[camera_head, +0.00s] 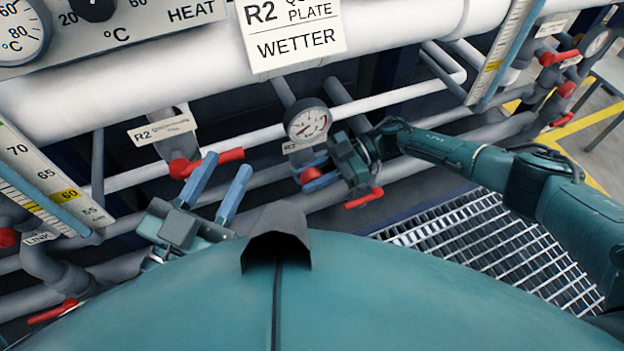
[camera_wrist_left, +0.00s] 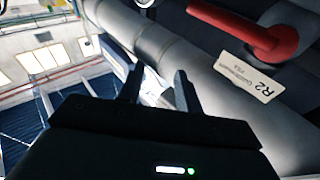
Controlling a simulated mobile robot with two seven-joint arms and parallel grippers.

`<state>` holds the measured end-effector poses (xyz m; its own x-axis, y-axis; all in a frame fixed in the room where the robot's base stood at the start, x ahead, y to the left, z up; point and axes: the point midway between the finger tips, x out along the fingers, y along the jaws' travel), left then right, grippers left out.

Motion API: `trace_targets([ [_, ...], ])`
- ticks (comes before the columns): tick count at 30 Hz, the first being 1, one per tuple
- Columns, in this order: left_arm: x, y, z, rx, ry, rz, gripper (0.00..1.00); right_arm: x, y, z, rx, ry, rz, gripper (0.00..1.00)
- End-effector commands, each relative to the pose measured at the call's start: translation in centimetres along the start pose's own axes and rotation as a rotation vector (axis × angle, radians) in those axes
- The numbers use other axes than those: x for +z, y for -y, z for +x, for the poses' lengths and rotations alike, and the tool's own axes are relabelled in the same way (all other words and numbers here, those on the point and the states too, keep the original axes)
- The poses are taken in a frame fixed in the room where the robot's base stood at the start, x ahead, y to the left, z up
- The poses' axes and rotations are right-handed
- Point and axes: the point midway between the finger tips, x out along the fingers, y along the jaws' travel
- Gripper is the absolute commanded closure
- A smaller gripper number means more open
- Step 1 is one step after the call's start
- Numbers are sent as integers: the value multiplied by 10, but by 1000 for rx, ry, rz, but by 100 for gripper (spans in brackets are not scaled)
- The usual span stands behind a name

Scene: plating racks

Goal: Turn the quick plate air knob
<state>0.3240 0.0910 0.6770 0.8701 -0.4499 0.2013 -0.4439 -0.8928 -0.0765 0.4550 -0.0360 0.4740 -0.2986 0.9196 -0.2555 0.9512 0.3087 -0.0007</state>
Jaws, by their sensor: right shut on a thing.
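A red lever knob (camera_head: 205,163) sits on a pipe beside a tag (camera_head: 162,130) reading R2 with small blurred text. In the left wrist view the red knob (camera_wrist_left: 255,32) is above a tag (camera_wrist_left: 236,76) that reads R2 and seems to say quick plate. My left gripper (camera_head: 228,162) is open and empty just below and right of this knob; its apart fingers (camera_wrist_left: 158,75) also show in the wrist view. My right gripper (camera_head: 318,180) is shut on another red knob (camera_head: 308,174) under the round gauge, which its fingers partly hide.
A round gauge (camera_head: 307,123) stands just above my right gripper. The large white pipe with the R2 WETTER sign (camera_head: 295,38) runs across the top. Another red handle (camera_head: 362,199) lies under the right gripper. A metal grating (camera_head: 480,240) is at lower right.

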Motion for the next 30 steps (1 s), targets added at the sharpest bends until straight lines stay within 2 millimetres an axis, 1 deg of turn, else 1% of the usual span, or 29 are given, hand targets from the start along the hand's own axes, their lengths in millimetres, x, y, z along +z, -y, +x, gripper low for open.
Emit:
trace_targets([
  [1,0,-2,1,13,-28,-15,65,8,0,1,-1,-39,1,97],
  [2,0,-4,1,18,-35,-25,65,8,0,1,1,-62,1,97],
  [7,-28,8,15,34,-245,108,65,8,0,1,0,-192,-1,97],
  [12,-54,12,19,48,-420,219,65,7,0,-1,1,-309,-1,97],
  [15,-66,13,19,53,-485,262,65,5,0,-1,1,-368,-1,97],
  [21,-76,13,18,58,-547,302,65,3,0,-2,1,-447,0,97],
  [30,-81,13,17,60,-571,316,65,1,0,-3,1,-488,0,97],
])
